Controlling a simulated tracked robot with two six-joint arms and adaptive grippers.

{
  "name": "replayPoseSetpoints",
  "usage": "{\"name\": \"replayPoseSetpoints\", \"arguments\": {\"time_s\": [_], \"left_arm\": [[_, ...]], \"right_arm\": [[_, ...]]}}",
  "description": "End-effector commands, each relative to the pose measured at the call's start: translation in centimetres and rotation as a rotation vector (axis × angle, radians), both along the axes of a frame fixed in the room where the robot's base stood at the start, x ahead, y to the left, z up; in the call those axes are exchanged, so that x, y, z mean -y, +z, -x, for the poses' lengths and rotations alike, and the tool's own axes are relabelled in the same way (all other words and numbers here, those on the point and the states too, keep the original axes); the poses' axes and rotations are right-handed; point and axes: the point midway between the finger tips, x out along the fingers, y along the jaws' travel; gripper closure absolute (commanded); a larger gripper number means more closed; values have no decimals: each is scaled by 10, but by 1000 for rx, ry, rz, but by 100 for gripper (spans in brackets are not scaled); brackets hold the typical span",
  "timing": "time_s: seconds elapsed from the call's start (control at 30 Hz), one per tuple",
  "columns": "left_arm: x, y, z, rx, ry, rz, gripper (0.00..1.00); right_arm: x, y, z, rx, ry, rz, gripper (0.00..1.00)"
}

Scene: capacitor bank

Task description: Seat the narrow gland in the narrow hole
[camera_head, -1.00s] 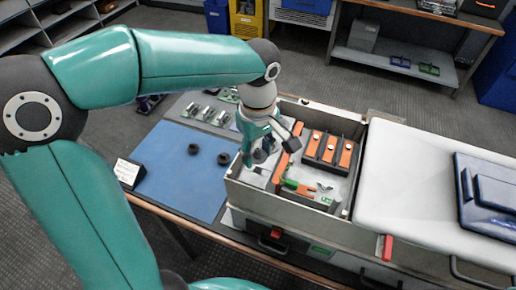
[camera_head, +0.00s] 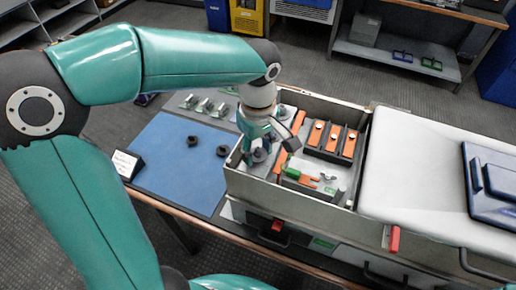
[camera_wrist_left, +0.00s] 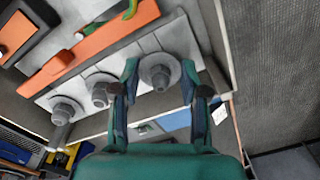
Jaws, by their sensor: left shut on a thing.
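My left gripper (camera_head: 262,156) is down inside the left end of the grey metal box (camera_head: 290,197). In the left wrist view its two fingers (camera_wrist_left: 160,92) stand on either side of a grey round gland (camera_wrist_left: 160,72) with a wide flange, shut on it. The gland is over a pale panel (camera_wrist_left: 128,62) along the box wall. Two similar glands, one in the middle (camera_wrist_left: 100,90) and one at the end (camera_wrist_left: 65,108), stand in a row on that panel. The hole under the held gland is hidden, so I cannot tell how deep it sits. My right gripper is not in view.
Orange strips (camera_head: 333,137) with white caps and a green part (camera_head: 292,173) lie in the box, close to the gripper. Two black rings (camera_head: 193,141) are on the blue mat (camera_head: 165,165). A white lid (camera_head: 430,185) covers the right side.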

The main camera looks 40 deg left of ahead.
Motion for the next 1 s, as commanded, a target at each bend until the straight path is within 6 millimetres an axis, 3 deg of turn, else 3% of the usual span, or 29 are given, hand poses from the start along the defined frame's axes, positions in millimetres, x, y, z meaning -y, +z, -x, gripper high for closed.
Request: {"name": "replayPoseSetpoints", "arguments": {"time_s": [1.0], "left_arm": [[0,-7,1,0,0,0,75]], "right_arm": [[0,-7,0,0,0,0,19]]}}
